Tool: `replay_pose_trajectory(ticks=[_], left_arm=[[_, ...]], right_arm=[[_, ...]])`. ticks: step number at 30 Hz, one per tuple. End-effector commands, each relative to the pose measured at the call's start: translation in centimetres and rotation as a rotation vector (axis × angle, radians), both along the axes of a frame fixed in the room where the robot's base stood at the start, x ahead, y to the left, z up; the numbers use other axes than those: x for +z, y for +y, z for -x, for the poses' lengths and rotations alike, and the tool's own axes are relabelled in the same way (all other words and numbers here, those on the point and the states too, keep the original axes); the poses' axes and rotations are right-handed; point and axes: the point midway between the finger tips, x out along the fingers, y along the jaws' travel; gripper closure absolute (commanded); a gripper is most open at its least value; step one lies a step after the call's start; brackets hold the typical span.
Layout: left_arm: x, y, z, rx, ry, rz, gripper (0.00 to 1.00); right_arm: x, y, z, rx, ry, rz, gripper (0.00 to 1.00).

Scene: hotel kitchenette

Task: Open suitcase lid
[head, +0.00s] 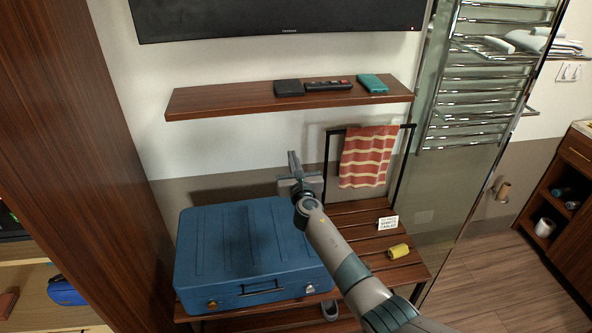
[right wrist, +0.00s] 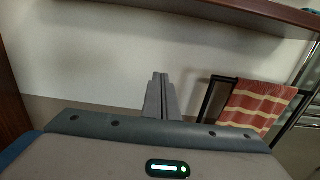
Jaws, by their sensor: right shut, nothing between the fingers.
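A blue suitcase (head: 245,245) lies flat on the slatted wooden bench (head: 345,215), with its lid down. Its handle and two latches face the front; the left latch (head: 212,304) looks brassy and the right latch (head: 310,288) silvery. My right gripper (head: 293,160) is above the suitcase's back right corner, pointing toward the wall. It is shut and empty, and its closed fingers (right wrist: 161,92) show in the right wrist view. In that view only a sliver of blue shows at the lower left edge. My left gripper is not in view.
A wall shelf (head: 225,101) with small items hangs above the suitcase, under a television (head: 280,18). A rack with a red striped towel (head: 368,157) stands behind the bench. A small sign (head: 388,222) and a yellow roll (head: 398,251) are on the bench at right.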

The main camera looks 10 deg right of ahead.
Motion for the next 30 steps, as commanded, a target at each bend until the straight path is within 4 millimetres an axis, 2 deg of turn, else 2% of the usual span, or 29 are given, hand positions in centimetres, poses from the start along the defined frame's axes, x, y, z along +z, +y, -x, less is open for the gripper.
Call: replay_pose_trajectory(ticks=[5, 11, 21, 30], left_arm=[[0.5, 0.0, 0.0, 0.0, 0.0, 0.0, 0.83], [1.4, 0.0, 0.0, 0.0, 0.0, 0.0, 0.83], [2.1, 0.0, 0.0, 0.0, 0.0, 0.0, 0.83], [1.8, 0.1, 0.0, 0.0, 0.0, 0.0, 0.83]], right_arm=[[0.0, -0.1, 0.9, -0.001, 0.0, 0.0, 1.0], [0.0, 0.0, 3.2, 0.001, 0.001, 0.0, 1.0], [-0.3, 0.0, 9.1, 0.002, 0.002, 0.0, 1.0], [-0.5, 0.0, 14.3, 0.001, 0.001, 0.0, 1.0]])
